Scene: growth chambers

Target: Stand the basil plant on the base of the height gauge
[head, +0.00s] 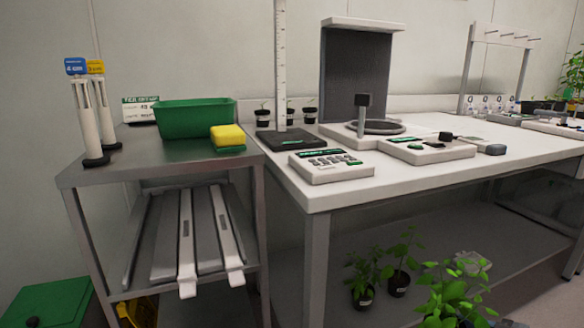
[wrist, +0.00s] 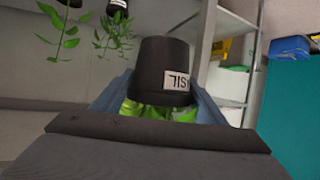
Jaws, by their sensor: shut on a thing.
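The basil plant (wrist: 150,62) is in a black pot with a white label, part of which reads "SIL". It appears upside down in the wrist view, with green leaves partly hidden below the pot. My gripper (wrist: 158,100) is shut on the pot, one blue-grey finger at each side. The height gauge has a tall white scale (head: 280,65) and a flat dark base (head: 291,139) at the bench's left end; the base is bare.
Three small pots (head: 289,114) stand behind the gauge base. A white keypad device (head: 331,166) lies in front of it, and a round-plate instrument (head: 375,128) is to its right. A steel cart (head: 165,160) with a green tub (head: 195,118) stands left. Potted plants (head: 398,283) sit below the bench.

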